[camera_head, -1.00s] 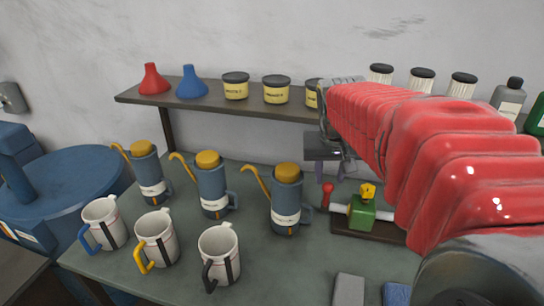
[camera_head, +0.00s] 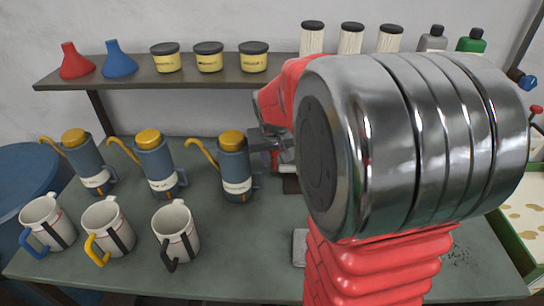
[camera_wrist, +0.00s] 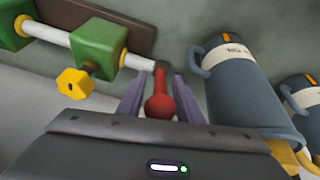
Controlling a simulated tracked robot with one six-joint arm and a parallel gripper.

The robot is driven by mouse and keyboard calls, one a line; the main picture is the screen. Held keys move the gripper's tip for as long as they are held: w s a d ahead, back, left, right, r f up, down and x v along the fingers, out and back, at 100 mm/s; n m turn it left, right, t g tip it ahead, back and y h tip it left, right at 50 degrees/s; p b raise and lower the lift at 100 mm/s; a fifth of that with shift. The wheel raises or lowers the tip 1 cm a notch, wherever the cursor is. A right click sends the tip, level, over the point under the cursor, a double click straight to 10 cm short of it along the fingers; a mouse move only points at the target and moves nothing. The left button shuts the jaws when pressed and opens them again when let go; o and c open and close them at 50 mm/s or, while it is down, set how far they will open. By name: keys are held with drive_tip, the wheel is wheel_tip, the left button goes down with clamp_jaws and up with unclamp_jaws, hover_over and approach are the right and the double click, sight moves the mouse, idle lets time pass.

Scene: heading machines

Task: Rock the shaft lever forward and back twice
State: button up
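The shaft runs through green blocks (camera_wrist: 99,46), with a yellow knob (camera_wrist: 75,83) on one side. My gripper (camera_wrist: 160,77) is around the lever, one finger on each side of the red knob, with small gaps visible; it looks open. In the head view, part of my gripper (camera_head: 268,145) shows behind the blue jugs' right end, and my arm hides the lever and green blocks.
A blue jug (camera_wrist: 235,95) stands close to my gripper's right in the wrist view. Several jugs (camera_head: 237,172) and white mugs (camera_head: 175,235) stand on the green table (camera_head: 225,268). A shelf (camera_head: 130,75) with funnels, jars and bottles runs behind.

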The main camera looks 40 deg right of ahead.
clamp_jaws()
idle(0.4)
